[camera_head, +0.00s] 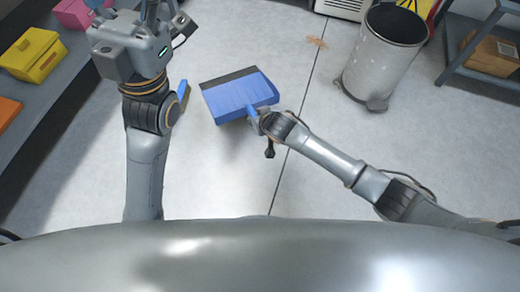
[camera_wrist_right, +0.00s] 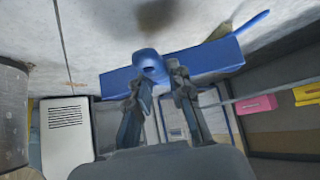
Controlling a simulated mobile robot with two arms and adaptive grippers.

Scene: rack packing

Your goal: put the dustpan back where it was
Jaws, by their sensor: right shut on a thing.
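The blue dustpan (camera_head: 238,96) with a dark front lip is in the middle of the head view, above the grey floor as far as I can tell. My right gripper (camera_head: 257,119) is shut on its handle. In the right wrist view the fingers (camera_wrist_right: 160,78) close on the handle end, and the dustpan (camera_wrist_right: 205,58) spans across behind them. My left gripper (camera_head: 160,8) is at the top left, cut by the frame edge, apart from the dustpan; its finger opening is unclear.
A blue stick-like thing (camera_head: 184,90) shows beside my left arm, partly hidden. A grey bin (camera_head: 372,70) stands at the upper right by a metal rack (camera_head: 455,65). A left shelf (camera_head: 62,75) holds yellow (camera_head: 35,52) and pink boxes. A brown patch (camera_head: 317,42) marks the floor.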

